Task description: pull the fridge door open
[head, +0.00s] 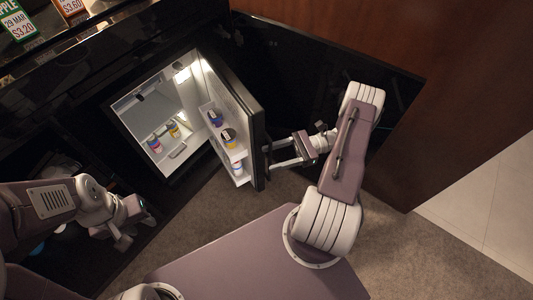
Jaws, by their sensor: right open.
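The fridge (142,103) is lit inside and its door (231,113) stands well open, swung out to the right. The door's inner shelves hold small bottles. My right gripper (269,158) is open at the door's outer edge, with its fingers close to the dark door face; whether they touch it I cannot tell. My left gripper (133,228) is at the lower left, apart from the fridge. The picture does not show clearly whether its fingers are open or shut.
Bottles (155,143) stand inside the fridge. A dark cabinet surrounds it, with a brown wood panel (450,90) to the right. Price-tagged items (18,22) sit on the counter at top left. Carpet (190,225) lies free below the door.

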